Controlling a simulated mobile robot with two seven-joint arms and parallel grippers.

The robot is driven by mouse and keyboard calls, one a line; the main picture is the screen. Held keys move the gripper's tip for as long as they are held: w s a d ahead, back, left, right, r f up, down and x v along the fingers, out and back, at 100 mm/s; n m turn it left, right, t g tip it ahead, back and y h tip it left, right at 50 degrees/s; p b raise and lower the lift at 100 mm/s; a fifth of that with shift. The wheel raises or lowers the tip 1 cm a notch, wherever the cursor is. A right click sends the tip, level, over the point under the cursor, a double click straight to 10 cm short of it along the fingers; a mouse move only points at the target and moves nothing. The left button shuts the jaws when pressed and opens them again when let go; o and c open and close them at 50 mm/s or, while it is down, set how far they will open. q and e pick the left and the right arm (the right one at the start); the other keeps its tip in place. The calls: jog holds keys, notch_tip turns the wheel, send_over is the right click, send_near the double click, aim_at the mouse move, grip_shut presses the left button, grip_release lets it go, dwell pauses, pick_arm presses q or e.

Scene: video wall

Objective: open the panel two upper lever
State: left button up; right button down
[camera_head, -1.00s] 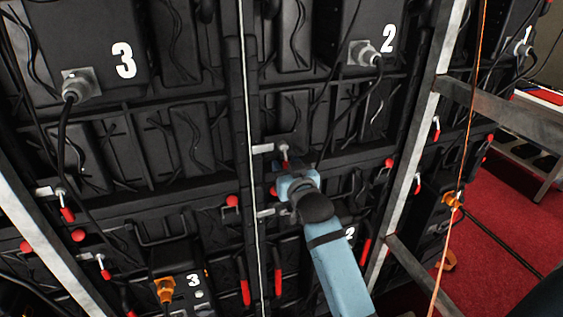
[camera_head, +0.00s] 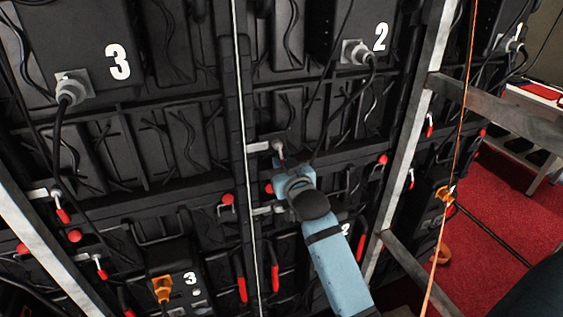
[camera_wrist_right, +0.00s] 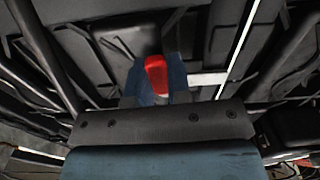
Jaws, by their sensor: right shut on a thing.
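The upper lever of panel two is a grey metal latch (camera_head: 279,146) with a red handle, just right of the white vertical cable. In the head view its handle is mostly hidden behind my right gripper (camera_head: 284,171). In the right wrist view the red handle (camera_wrist_right: 156,74) shows between the two blue fingers of the right gripper (camera_wrist_right: 157,88), which is shut on it. A second latch (camera_head: 268,210) sits below, left of the blue wrist. The number 2 (camera_head: 381,37) marks the panel at the upper right. My left gripper is not in view.
Other red-handled levers (camera_head: 62,214) and red knobs (camera_head: 227,199) dot the black panels. A grey metal post (camera_head: 408,140) stands right of my arm, with an orange cable (camera_head: 463,100) beyond it. Red carpet (camera_head: 497,215) lies at the right.

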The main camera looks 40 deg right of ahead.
jog(key=shift+d+r+n+p, duration=0.25)
jog(key=shift+r+n+p, duration=0.1)
jog(key=shift+n+p, duration=0.4)
jog(key=n+p, duration=0.2)
jog(key=d+n+p, duration=0.1)
jog(key=n+p, duration=0.1)
jog(key=d+r+n+p, duration=0.1)
jog(key=n, duration=0.1)
jog(key=shift+s+p, duration=0.25)
jog(key=shift+p, duration=0.15)
jog(key=n+p, duration=0.1)
jog(key=r+n+p, duration=0.1)
jog(key=n, duration=0.1)
jog(key=shift+s+d, duration=0.1)
jog(key=shift+d, duration=0.25)
jog(key=shift+d+r+n+p, duration=0.15)
jog(key=shift+r+n+p, duration=0.1)
jog(key=shift+n+p, duration=0.5)
jog(key=shift+d+r+n+p, duration=0.2)
jog(key=shift+n+p, duration=0.25)
jog(key=shift+n, duration=0.45)
jog(key=shift+r+n+p, duration=0.3)
jog(key=shift+n+p, duration=0.15)
jog(key=shift+n, duration=0.35)
jog(key=shift+r+n+p, duration=0.25)
jog(key=shift+n+p, duration=0.2)
jog(key=shift+n, duration=0.35)
